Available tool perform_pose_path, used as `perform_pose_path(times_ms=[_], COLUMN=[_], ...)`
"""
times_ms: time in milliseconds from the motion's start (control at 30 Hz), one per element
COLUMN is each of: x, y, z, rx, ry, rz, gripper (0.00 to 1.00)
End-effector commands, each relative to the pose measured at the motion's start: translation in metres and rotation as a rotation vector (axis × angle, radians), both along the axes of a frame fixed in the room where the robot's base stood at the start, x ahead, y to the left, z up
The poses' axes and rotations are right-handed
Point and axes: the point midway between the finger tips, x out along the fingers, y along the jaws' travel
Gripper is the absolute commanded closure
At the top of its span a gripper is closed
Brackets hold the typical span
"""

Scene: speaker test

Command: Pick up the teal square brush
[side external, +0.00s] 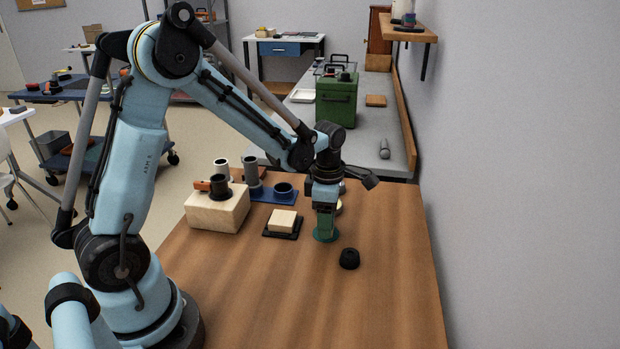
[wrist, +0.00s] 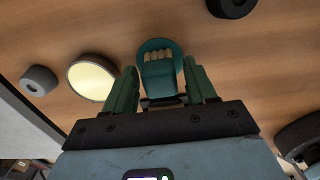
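A teal brush (wrist: 158,48) with a rounded outline and pale tan bristle-like blocks stands between my fingers in the wrist view. In the side external view its teal base (side external: 326,237) shows on the wooden table below my gripper (side external: 325,218). My gripper points down, its two green fingers on either side of the brush. In the wrist view my gripper (wrist: 160,64) looks open, with a narrow gap to the brush. Contact cannot be made out. The brush's lower part is partly hidden by the fingers and gripper body.
A black knob-like piece (side external: 349,259) sits just right of my gripper. A round pale-yellow disc (wrist: 93,80) and a grey ring (wrist: 38,80) lie nearby. A cream block on a black base (side external: 283,221) and a large wooden block (side external: 217,208) stand left. The front table is clear.

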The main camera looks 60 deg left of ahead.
Motion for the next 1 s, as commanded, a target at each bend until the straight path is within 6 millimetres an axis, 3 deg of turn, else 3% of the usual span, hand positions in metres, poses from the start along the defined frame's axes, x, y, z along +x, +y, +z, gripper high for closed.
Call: perform_pose_path(times_ms=[33, 300, 667, 967, 1000], x=[0.0, 0.0, 0.0, 0.0, -0.004], y=[0.0, 0.0, 0.0, 0.0, -0.009], z=[0.0, 0.0, 0.005, 0.042, 0.047], rx=[0.0, 0.0, 0.0, 0.0, 0.0], ry=[0.0, 0.0, 0.0, 0.001, 0.001], rz=[0.0, 0.0, 0.0, 0.0, -0.006], gripper=[0.52, 0.9, 0.9, 0.9, 0.9])
